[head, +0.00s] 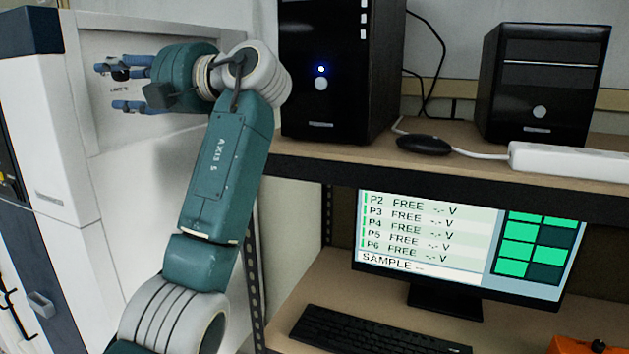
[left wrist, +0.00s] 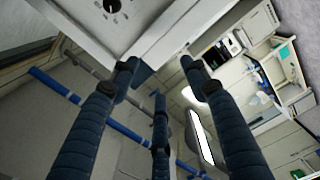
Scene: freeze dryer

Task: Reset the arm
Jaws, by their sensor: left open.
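My left arm rises from the bottom of the head view, and its gripper (head: 108,87) points left in front of a pale panel. The gripper is open, with its blue fingers apart and nothing between them. The left wrist view also shows the open gripper (left wrist: 160,75), its dark fingers spread and empty. In the left wrist view the knob (left wrist: 112,5) is at the top edge, apart from the fingers. My right gripper is not in view.
A white cabinet (head: 60,200) stands at the left. Below are a monitor (head: 430,225) and a keyboard (head: 370,332).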

